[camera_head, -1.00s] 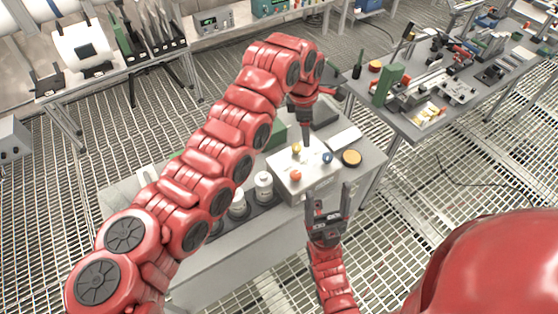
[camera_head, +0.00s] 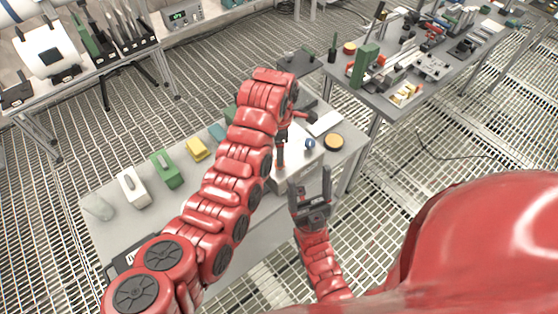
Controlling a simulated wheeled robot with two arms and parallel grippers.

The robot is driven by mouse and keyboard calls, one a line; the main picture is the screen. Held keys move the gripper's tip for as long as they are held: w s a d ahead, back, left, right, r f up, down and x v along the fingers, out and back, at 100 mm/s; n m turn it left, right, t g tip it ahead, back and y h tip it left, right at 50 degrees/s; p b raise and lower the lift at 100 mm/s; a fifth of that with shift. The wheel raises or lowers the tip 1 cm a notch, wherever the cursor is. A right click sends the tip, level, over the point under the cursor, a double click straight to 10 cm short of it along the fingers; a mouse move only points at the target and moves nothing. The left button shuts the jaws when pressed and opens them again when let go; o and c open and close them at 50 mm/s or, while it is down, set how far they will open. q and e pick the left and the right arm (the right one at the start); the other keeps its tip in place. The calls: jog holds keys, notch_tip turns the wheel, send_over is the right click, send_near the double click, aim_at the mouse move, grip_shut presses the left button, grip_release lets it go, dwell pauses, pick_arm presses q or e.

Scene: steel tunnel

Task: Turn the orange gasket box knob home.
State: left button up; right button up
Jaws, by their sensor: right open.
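The gasket box (camera_head: 304,157) is a pale box on the grey bench, partly hidden behind my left arm. Its blue knob (camera_head: 310,143) shows on top. The orange knob (camera_head: 280,162) is a small patch of orange right below the tip of my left gripper (camera_head: 281,150). That gripper points down at it, thin and dark; whether its jaws grip the knob cannot be told. The yellow knob is hidden. My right gripper (camera_head: 310,178) is open and empty, fingers up, near the front right of the box.
Green (camera_head: 167,170), yellow (camera_head: 198,149) and white (camera_head: 133,187) blocks stand on the bench left of my arm. A cluttered second bench (camera_head: 420,100) is at the back right.

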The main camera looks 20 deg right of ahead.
pick_arm(q)
notch_tip(320, 180, down, 2)
jog(key=shift+f+b, duration=0.2)
jog(key=shift+b, duration=0.2)
jog(key=shift+a+f, duration=0.1)
jog(key=shift+f, duration=0.15)
jog(key=shift+f+p, duration=0.6)
jog(key=shift+f, duration=0.55)
grip_shut()
